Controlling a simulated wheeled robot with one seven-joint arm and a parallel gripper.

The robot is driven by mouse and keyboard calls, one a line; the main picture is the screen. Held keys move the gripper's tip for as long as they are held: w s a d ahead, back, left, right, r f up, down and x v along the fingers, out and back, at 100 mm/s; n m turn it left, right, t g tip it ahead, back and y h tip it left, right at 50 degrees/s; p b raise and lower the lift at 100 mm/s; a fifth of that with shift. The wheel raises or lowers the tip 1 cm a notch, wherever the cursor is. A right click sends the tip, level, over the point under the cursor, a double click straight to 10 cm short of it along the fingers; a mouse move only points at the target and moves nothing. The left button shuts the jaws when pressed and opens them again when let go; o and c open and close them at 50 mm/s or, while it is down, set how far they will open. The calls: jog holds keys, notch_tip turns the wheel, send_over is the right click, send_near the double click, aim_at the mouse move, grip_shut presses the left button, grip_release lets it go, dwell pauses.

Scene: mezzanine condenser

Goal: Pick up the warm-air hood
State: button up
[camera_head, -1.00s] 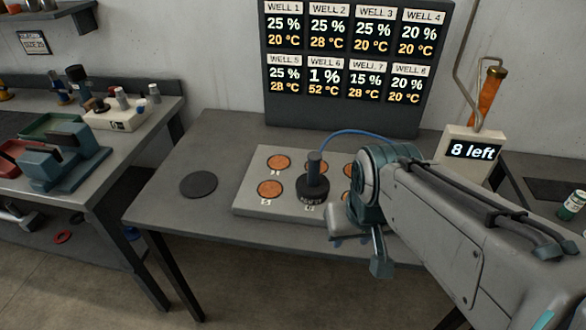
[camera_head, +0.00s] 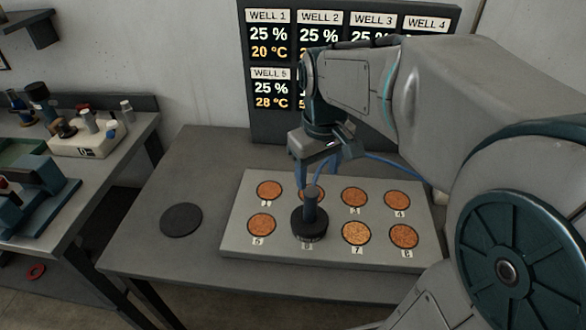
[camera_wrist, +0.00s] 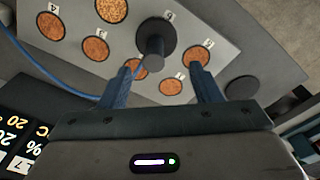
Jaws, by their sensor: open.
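The warm-air hood (camera_head: 309,224) is a black round disc with an upright dark handle. It stands on the grey well block, covering well 6, with a blue hose near it. In the wrist view the hood (camera_wrist: 156,38) is at the top middle, its knob just beyond the fingertips. My gripper (camera_head: 316,172) is open and empty, above and just behind the handle in the head view. Its two blue fingers in the wrist view (camera_wrist: 163,75) stand apart on either side of the handle's line. I cannot tell the exact height gap.
The grey well block (camera_head: 232,240) has several orange-brown wells around the hood. A flat black round pad (camera_head: 181,220) lies on bare table to the left. A display board (camera_head: 264,117) stands behind, partly hidden by my arm. A side bench (camera_head: 100,165) is at the left.

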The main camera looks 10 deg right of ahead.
jog(key=r+n+g, duration=0.1)
send_over(311, 190)
jog(key=shift+n, duration=0.3)
jog(key=f, duration=0.8)
jog(key=shift+s+a+f+p, duration=0.1)
jog(key=shift+s+a+p, duration=0.1)
jog(key=shift+p, duration=0.15)
jog(key=shift+d+f+p, duration=0.15)
jog(key=shift+f+p, duration=0.1)
jog(key=shift+f, duration=1.1)
jog(key=shift+d+f+p, duration=0.1)
jog(key=shift+f+p, duration=0.15)
jog(key=shift+f, duration=1.1)
jog(key=shift+c, duration=0.4)
jog(key=shift+w, duration=0.1)
grip_shut()
